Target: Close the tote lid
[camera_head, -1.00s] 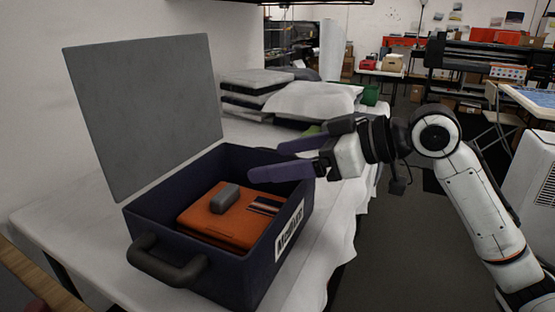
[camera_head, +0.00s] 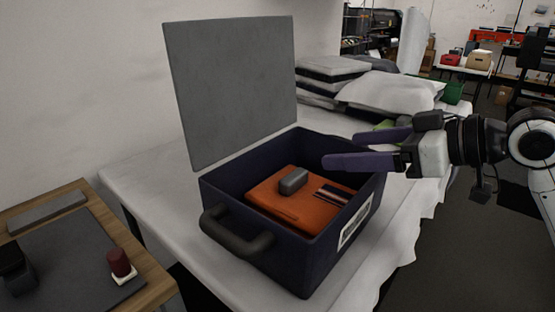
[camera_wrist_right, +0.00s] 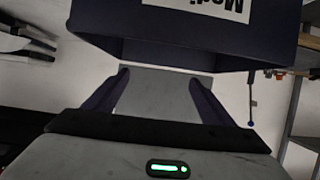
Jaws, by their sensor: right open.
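The dark navy tote (camera_head: 290,250) stands on a white-covered table in the head view, with an orange item (camera_head: 275,208) and a small grey block (camera_head: 293,180) inside. Its grey lid (camera_head: 232,90) stands upright and open at the back left edge. My right gripper (camera_head: 338,150) is open and empty, its purple fingers at the tote's right rim, apart from the lid. In the right wrist view, the open fingers (camera_wrist_right: 155,90) frame part of the grey lid (camera_wrist_right: 155,95), with the tote wall and its label (camera_wrist_right: 200,8) above. My left gripper is not in view.
The white-covered table (camera_head: 145,190) has some free room left of the tote. A wooden-edged desk (camera_head: 150,255) with a red-topped stamp-like object (camera_head: 120,265) is at lower left. Stacked pillows or cushions (camera_head: 390,92) lie behind the tote.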

